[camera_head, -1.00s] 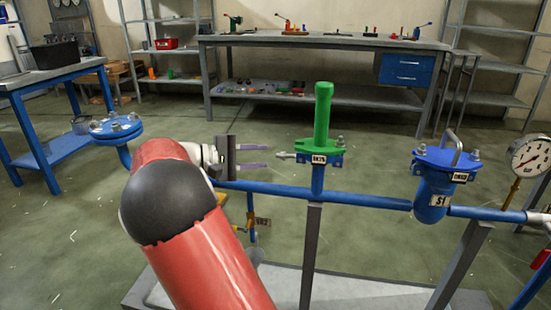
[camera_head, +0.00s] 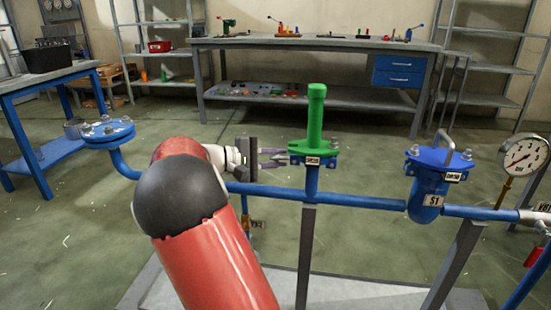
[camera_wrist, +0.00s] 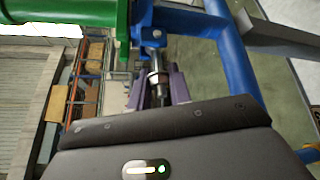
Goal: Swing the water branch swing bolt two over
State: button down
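The water branch is the blue pipe tee topped by a green cap with an upright green post (camera_head: 316,115). A metal swing bolt (camera_wrist: 156,72) sticks out horizontally from the left side of its flange, toward my gripper. My gripper (camera_head: 274,158) is at the left of the green flange, pointing right, with its purple-grey fingers level with the bolt. In the wrist view the bolt lies between the two fingers (camera_wrist: 157,88), with what looks like a gap on both sides. Another bolt (camera_head: 334,142) stands upright at the flange's right side.
A blue strainer with a handled lid (camera_head: 432,170) and a pressure gauge (camera_head: 524,155) stand to the right on the same blue pipe. A blue bolted flange (camera_head: 106,132) is at the left. A grey workbench (camera_head: 300,43) stands behind, with open floor between.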

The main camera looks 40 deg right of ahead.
jog(key=shift+r, duration=0.1)
jog(key=shift+s+r+m+t+y+p, duration=0.1)
jog(key=shift+r+m+t+y+p, duration=0.65)
jog(key=shift+y, duration=0.55)
jog(key=shift+s+d+r+m+t+y+p, duration=0.2)
jog(key=shift+r+m+t+y+p, duration=0.25)
jog(key=shift+t+y, duration=0.45)
jog(key=c, duration=1.6)
grip_release()
jog(key=shift+o, duration=0.2)
